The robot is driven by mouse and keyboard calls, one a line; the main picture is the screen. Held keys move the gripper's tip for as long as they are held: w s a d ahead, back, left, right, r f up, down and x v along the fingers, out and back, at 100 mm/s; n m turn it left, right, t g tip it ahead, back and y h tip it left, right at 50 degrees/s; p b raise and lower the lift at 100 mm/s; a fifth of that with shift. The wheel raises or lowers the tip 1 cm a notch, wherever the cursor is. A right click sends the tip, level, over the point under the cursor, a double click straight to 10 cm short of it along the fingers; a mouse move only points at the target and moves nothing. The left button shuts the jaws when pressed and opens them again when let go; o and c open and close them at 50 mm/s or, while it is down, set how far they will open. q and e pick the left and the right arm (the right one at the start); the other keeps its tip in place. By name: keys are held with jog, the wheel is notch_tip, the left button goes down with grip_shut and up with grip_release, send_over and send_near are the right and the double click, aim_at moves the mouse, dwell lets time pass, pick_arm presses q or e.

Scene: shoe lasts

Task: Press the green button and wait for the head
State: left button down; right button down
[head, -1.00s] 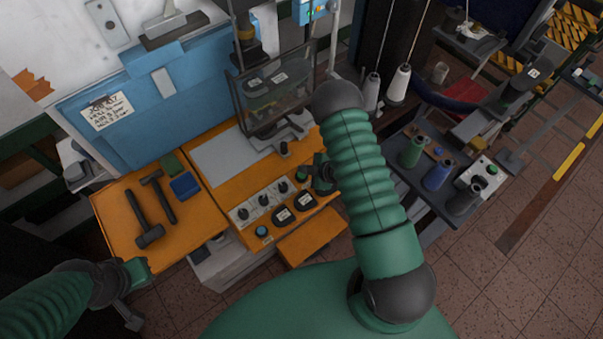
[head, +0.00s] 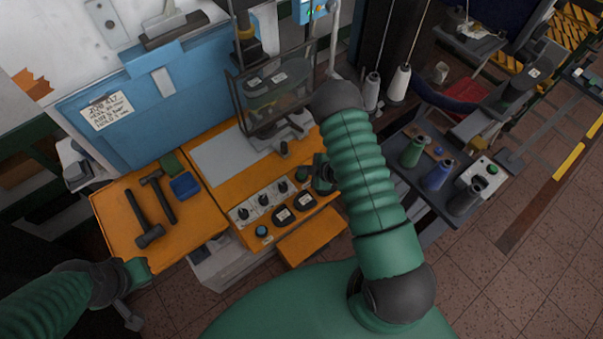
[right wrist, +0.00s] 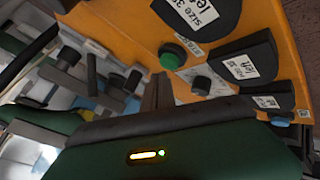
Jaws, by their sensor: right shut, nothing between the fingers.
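The green button (right wrist: 172,56) sits in a dark collar on the orange bench (right wrist: 130,22), in the right wrist view. My right gripper's fingers (right wrist: 158,92) are shut and empty, their tips just short of the button in the picture; I see no contact. In the head view my right gripper (head: 321,174) is low over the right end of the control panel, and the button cannot be made out there. The machine head (head: 245,45) stands above the bench behind a clear guard (head: 270,92). My left gripper (head: 130,316) is at the lower left, away from the panel.
Two hammers (head: 145,215) lie at the bench's left. A dark tray (head: 425,190) at right holds spools and a box with another green button (head: 492,169).

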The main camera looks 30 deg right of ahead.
aim_at(304, 176)
jog(key=shift+f, duration=0.25)
jog(key=shift+f+b, duration=0.5)
jog(key=shift+b, duration=0.05)
dwell(0.4)
dwell(0.4)
jog(key=shift+r+p, duration=0.75)
jog(key=shift+r, duration=0.15)
notch_tip(304, 176, up, 5)
jog(key=p, duration=0.4)
jog(key=shift+r, duration=0.1)
